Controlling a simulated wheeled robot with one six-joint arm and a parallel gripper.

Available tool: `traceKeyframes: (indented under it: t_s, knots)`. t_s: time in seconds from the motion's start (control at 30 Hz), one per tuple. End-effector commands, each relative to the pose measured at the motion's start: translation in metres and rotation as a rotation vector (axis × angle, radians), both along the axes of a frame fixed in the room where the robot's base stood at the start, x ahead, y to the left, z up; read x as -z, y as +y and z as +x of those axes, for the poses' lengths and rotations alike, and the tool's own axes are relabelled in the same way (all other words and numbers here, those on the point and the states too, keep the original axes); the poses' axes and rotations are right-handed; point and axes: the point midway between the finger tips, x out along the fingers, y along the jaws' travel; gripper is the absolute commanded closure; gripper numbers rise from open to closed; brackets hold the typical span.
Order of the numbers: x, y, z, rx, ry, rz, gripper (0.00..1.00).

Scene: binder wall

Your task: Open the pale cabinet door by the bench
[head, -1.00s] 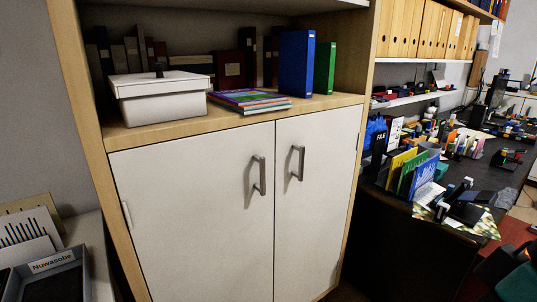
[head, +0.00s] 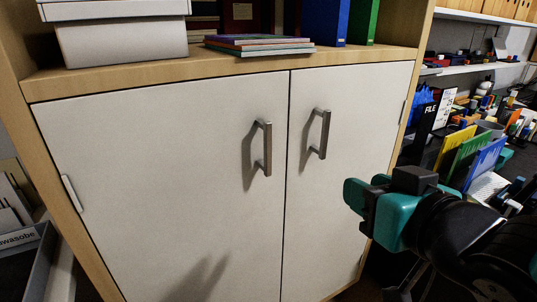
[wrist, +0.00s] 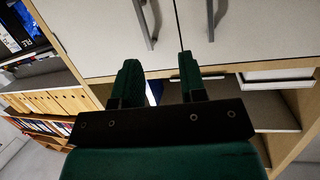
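The pale cabinet has two shut doors side by side. The right door (head: 345,200), nearer the bench, has a grey vertical bar handle (head: 319,134) by its inner edge. The left door (head: 165,190) has a matching handle (head: 263,148). My teal and black gripper (head: 362,205) is in front of the right door, below and right of its handle, apart from it. The wrist view is turned over: there my gripper (wrist: 158,75) has its fingers spread and empty. The right door's handle (wrist: 144,22) and the left door's handle (wrist: 211,16) show beyond the fingertips.
Above the doors, an open shelf (head: 215,66) holds a white box (head: 120,38), thin books (head: 258,45) and blue and green binders. The bench at the right carries coloured folders (head: 468,155) and clutter close behind my arm. A grey tray (head: 25,260) is at the lower left.

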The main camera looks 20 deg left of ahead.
Motion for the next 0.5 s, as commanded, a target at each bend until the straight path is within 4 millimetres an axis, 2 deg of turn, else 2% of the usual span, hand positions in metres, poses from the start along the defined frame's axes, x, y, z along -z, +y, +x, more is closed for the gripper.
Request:
traceKeyframes:
  t_s: [0.03, 0.1, 0.23, 0.37, 0.5]
  knots:
    - [0.004, 0.014, -0.008, -0.047, -0.064, 0.028, 0.62]
    - [-0.002, 0.028, -0.017, -0.099, -0.142, 0.071, 0.62]
    - [-0.011, 0.043, -0.029, -0.163, -0.224, 0.119, 0.62]
    - [-0.017, 0.049, -0.029, -0.178, -0.246, 0.132, 0.62]
    - [-0.02, 0.059, -0.02, -0.177, -0.245, 0.129, 0.62]
